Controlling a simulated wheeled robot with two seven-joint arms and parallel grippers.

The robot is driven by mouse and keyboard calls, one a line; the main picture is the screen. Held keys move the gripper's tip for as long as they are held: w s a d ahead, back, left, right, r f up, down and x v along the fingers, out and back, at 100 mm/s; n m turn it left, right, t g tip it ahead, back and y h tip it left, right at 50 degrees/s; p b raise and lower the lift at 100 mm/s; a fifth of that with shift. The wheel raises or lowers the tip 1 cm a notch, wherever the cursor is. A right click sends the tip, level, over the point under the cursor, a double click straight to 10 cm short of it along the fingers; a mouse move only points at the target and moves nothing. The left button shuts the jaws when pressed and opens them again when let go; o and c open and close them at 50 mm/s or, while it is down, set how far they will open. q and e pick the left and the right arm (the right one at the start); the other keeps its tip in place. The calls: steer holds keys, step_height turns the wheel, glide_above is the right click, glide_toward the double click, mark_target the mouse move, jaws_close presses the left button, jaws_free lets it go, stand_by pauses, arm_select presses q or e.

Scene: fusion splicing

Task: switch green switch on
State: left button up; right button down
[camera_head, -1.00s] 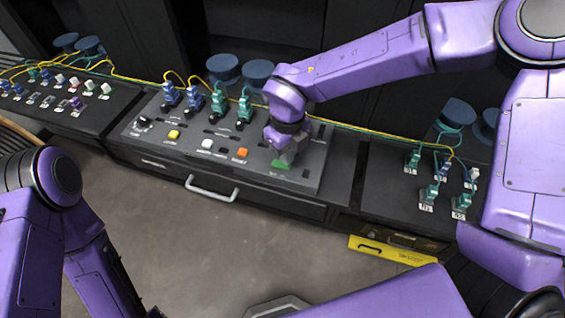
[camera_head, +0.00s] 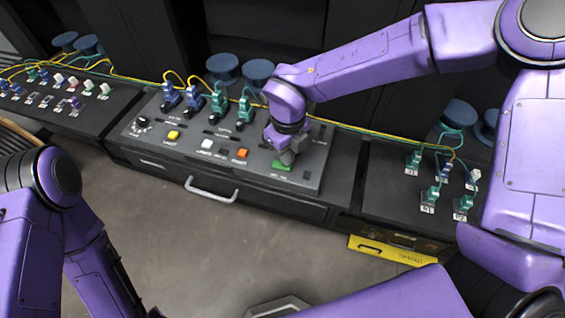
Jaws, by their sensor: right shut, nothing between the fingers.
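The green switch (camera_head: 281,166) is on the right part of the grey control panel (camera_head: 228,170), near its front edge. My right gripper (camera_head: 287,158) is shut and points down right at the green switch, covering its upper part. Whether the fingertips touch the switch or hover just above it I cannot tell. My left arm comes in at the lower left, but its gripper is out of the picture.
The panel also carries a yellow button (camera_head: 174,135), a white button (camera_head: 207,144), an orange button (camera_head: 241,153) and a black knob (camera_head: 143,121). Blue and green connectors with cables stand behind them. A drawer handle (camera_head: 211,191) sticks out in front.

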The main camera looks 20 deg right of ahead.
steer(key=shift+f+b, duration=0.65)
steer(key=shift+f, duration=0.35)
stand_by(0.8)
steer(key=shift+s, duration=0.1)
step_height(320, 180, up, 7)
steer(key=p, duration=0.7)
stand_by(0.3)
